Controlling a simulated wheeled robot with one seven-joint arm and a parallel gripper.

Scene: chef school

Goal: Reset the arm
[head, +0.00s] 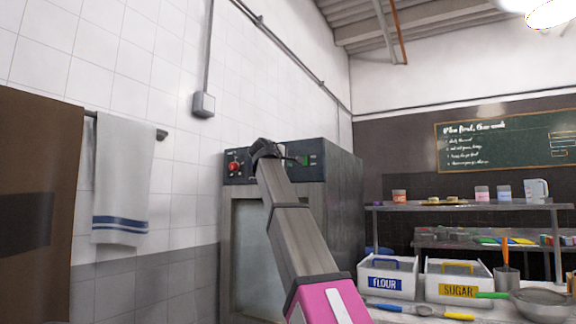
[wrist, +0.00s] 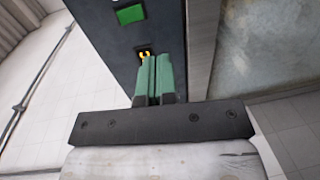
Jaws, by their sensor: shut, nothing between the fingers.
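My gripper (wrist: 157,62) shows in the wrist view with its two green fingers pressed together and nothing between them. Its fingertips are close to a dark control panel (wrist: 104,32), near a small yellow symbol (wrist: 145,54); I cannot tell whether they touch it. A green rectangle (wrist: 130,14) is on the same panel. In the head view my arm stretches up and forward to the top front of a large steel oven-like appliance (head: 341,215). The wrist hides part of its panel. A red knob (head: 234,168) shows left of the wrist.
A towel (head: 124,180) hangs on a wall rail at left, beside a brown panel (head: 38,205). At right, a counter holds a FLOUR bin (head: 386,283), a SUGAR bin (head: 458,292) and a sieve (head: 543,306). A shelf (head: 460,207) stands behind. The space above the appliance is free.

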